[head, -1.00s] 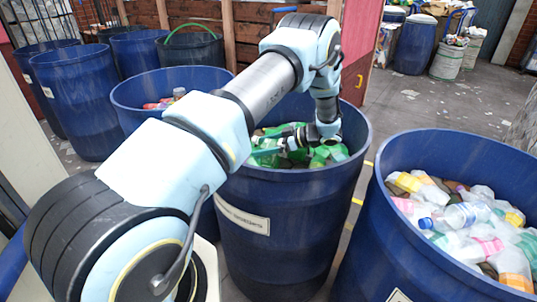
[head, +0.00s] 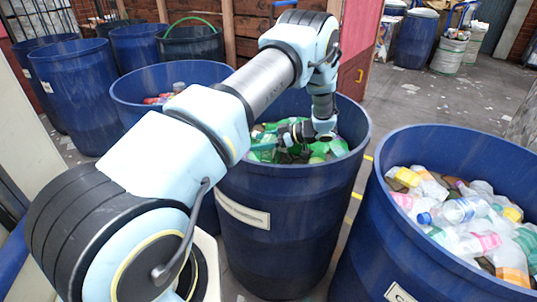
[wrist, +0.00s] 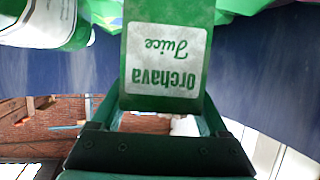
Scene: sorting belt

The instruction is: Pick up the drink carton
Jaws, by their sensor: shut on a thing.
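The drink carton (wrist: 165,95) is green with a white label reading "Orchava Juice", which shows upside down in the wrist view. My gripper (wrist: 160,108) is shut on it, with one finger along each side. In the head view my gripper (head: 268,146) is at the mouth of the middle blue barrel (head: 275,228), over green bottles and cartons. The carton is hard to tell apart from the other green items there.
A blue barrel of clear bottles (head: 395,245) stands to the right. Another barrel (head: 130,97) stands behind my arm. Open floor (head: 430,105) lies behind the right barrel.

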